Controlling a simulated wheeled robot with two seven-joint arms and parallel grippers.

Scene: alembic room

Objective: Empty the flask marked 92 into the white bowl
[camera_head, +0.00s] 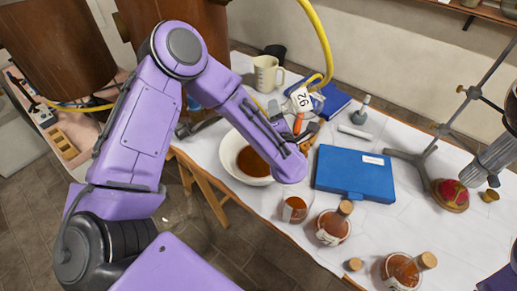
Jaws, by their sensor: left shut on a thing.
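The flask marked 92 (302,99) shows its white label turned nearly upside down, just behind my left gripper (306,132). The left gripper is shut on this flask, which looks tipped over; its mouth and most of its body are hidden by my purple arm. The white bowl (229,160) stands on the table below and left of the gripper. Reddish-brown liquid (252,162) lies in the bowl, and my arm covers part of its right side. I cannot see whether liquid is flowing. My right gripper is not in view.
Several flasks of brown liquid, including one with a cork (333,227), stand at the front. A blue case (354,174) lies right of the gripper. A beige jug (267,74) and a yellow hose (322,42) are behind. A metal stand (423,150) is at right.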

